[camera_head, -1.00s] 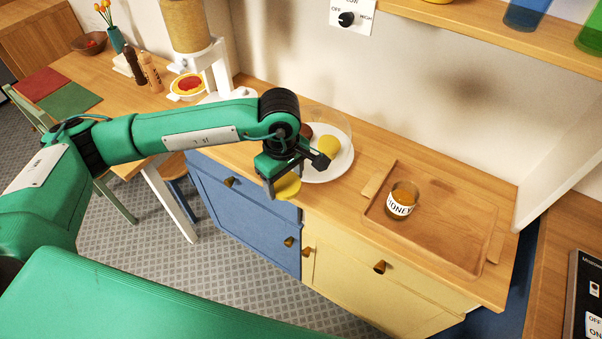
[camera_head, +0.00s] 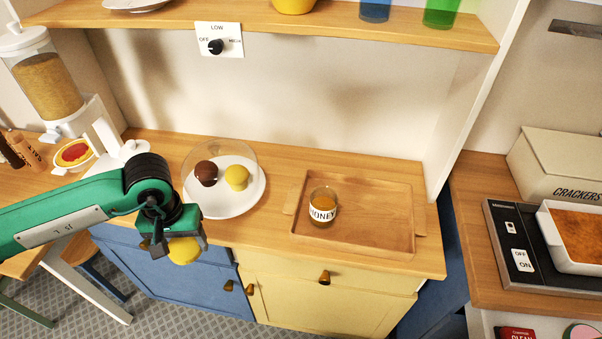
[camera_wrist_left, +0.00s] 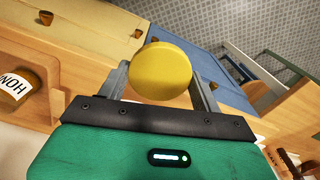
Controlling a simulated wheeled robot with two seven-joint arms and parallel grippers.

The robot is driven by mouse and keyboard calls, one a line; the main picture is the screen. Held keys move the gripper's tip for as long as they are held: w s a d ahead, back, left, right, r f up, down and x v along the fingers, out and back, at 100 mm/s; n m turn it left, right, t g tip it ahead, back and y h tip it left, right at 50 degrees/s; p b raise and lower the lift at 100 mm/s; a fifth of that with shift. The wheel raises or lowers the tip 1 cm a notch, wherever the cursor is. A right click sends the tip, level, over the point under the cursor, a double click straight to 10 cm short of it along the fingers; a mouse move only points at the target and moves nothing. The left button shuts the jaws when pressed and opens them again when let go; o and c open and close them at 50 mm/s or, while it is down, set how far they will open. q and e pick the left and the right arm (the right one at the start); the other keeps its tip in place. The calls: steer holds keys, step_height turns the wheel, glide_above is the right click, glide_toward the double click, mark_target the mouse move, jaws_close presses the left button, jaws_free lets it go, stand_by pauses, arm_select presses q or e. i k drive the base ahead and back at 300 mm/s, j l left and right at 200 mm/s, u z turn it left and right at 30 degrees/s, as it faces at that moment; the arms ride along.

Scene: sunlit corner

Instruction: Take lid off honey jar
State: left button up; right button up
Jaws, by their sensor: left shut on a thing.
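The honey jar (camera_head: 323,206) stands upright on the wooden tray (camera_head: 385,238), its top open and the amber honey showing. Its label also shows at the left edge of the left wrist view (camera_wrist_left: 14,88). My left gripper (camera_head: 180,246) is shut on the round yellow lid (camera_head: 184,254), which is clear of the jar. The gripper and lid are left of the jar, around the counter's front edge, over the blue cabinet in the picture. In the left wrist view the lid (camera_wrist_left: 161,72) sits between both fingers. My right gripper is out of view.
A white plate (camera_head: 222,206) with a brown and a yellow round item under a clear dome stands between gripper and jar. A grain dispenser (camera_head: 50,90) is at the left. A shelf (camera_head: 350,27) overhangs the back. The tray is bare around the jar.

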mark_target(324, 199)
steer(key=z, duration=1.35)
steer(key=j+z, duration=0.25)
steer(key=z, duration=0.15)
steer(key=k+j+z, duration=0.1)
steer(key=j+z, duration=0.25)
steer(key=k+j+z, duration=0.1)
steer(key=z, duration=0.3)
steer(key=k+j, duration=0.15)
steer(key=j, duration=0.15)
steer(key=k+j, duration=0.15)
steer(key=j, duration=0.15)
steer(key=k+j, duration=0.15)
steer(key=j, duration=0.2)
steer(key=i, duration=0.4)
